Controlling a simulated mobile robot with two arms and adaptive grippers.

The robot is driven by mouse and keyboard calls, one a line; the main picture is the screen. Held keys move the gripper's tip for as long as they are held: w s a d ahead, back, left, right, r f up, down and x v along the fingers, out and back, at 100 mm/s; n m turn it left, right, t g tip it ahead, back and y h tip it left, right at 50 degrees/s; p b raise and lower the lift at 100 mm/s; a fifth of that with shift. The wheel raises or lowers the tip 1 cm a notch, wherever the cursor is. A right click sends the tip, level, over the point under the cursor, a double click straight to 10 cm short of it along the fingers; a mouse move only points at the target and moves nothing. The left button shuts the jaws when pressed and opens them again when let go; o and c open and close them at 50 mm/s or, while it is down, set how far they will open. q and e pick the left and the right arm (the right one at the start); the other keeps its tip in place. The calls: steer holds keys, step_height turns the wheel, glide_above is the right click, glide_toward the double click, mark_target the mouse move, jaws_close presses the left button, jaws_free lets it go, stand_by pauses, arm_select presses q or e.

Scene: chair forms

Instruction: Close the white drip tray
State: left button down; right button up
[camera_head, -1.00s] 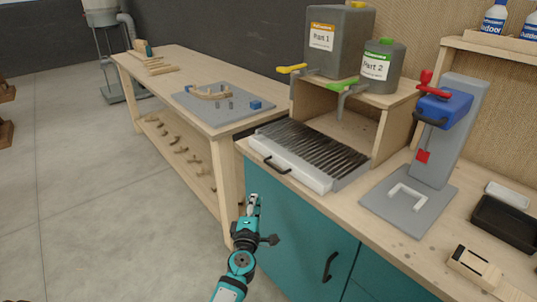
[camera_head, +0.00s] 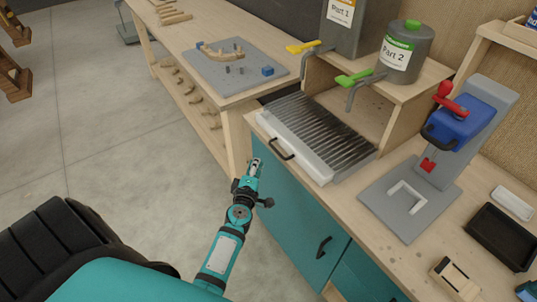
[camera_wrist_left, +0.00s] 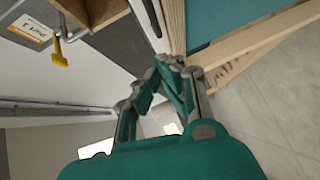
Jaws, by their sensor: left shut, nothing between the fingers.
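The white drip tray (camera_head: 292,148) has a dark handle on its front and a ribbed dark grate (camera_head: 322,131) on top. It sits on the wooden counter under the two spouts, and its front part stands out from below the wooden dispenser stand. My left gripper (camera_head: 255,164) is shut and empty, in front of the teal cabinet, just left of and slightly below the tray's handle, apart from it. It also shows in the left wrist view (camera_wrist_left: 172,64), with the fingers together. The tray cannot be made out in the left wrist view. My right gripper is not in view.
Two grey containers, Part 1 (camera_head: 343,20) and Part 2 (camera_head: 404,54), stand on the dispenser stand (camera_head: 390,88). A blue press (camera_head: 463,120) stands to the right. Teal cabinet doors (camera_head: 290,215) lie below the counter. Open floor (camera_head: 110,140) is at left.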

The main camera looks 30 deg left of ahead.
mark_target(281, 140)
arm_select(q)
steer(key=w+b, duration=0.1)
steer(key=w, duration=0.2)
steer(key=w+f, duration=0.1)
steer(key=w, duration=0.2)
steer(key=shift+w+d+f+b, duration=0.1)
steer(key=shift+w+f+b, duration=0.05)
steer(key=shift+w+b, duration=0.25)
steer(key=w, duration=0.1)
steer(key=w+d, duration=0.1)
steer(key=w, duration=0.1)
steer(key=shift+w+d, duration=0.25)
steer(key=shift+w, duration=0.1)
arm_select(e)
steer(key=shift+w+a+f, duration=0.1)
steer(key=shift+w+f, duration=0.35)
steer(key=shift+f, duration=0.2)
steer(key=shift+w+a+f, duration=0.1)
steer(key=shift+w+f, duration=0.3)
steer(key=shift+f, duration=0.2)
arm_select(q)
steer(key=shift+r, duration=0.2)
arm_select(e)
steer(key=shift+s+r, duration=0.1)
